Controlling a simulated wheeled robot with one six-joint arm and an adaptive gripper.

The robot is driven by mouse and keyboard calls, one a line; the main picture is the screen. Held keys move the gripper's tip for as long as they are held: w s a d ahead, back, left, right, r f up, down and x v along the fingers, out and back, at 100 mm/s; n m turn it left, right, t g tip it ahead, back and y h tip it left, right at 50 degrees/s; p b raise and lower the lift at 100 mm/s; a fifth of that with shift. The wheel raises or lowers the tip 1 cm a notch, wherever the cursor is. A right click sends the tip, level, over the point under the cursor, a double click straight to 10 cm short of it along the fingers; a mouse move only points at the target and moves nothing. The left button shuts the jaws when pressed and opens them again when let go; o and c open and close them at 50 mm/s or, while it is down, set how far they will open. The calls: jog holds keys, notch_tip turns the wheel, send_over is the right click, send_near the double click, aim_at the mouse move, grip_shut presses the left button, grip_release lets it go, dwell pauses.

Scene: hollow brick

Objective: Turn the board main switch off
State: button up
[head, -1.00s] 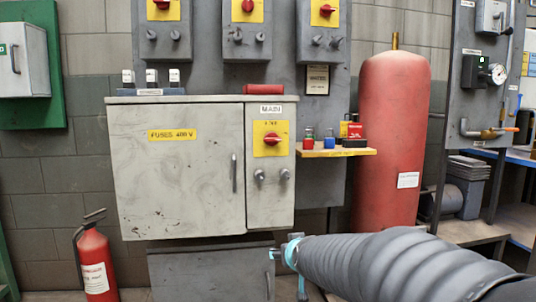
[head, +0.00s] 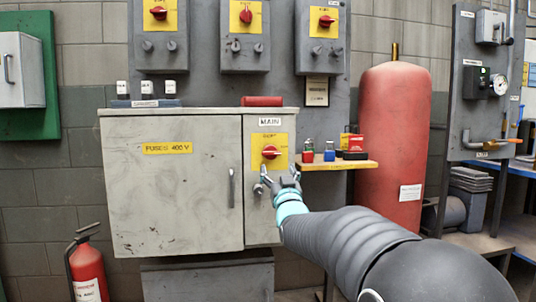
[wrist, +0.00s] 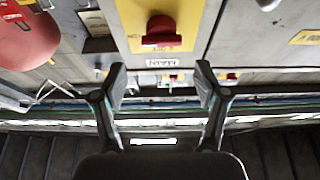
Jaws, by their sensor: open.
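The main switch (head: 270,152) is a red rotary handle on a yellow plate (head: 281,138), on the narrow right door of the grey cabinet under a MAIN label (head: 271,121). Its handle looks roughly horizontal. The wrist view shows the red handle (wrist: 160,30) ahead, upside down, with the MAIN label (wrist: 162,63) between it and my fingers. My gripper (head: 280,177) is open and empty, just below and right of the handle in the head view. In the wrist view my gripper (wrist: 161,85) has its fingers spread apart, short of the handle and not touching it.
A yellow-edged shelf (head: 340,165) with small padlock-like items juts out right of the switch. A red tank (head: 395,130) stands further right. Several similar red switches (head: 246,16) sit above the cabinet (head: 170,195). A fire extinguisher (head: 88,270) stands at lower left.

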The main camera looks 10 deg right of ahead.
aim_at(272, 155)
jog(key=p+x, duration=0.1)
jog(key=x, duration=0.8)
jog(key=shift+w+a, duration=0.1)
jog(key=shift+w, duration=0.05)
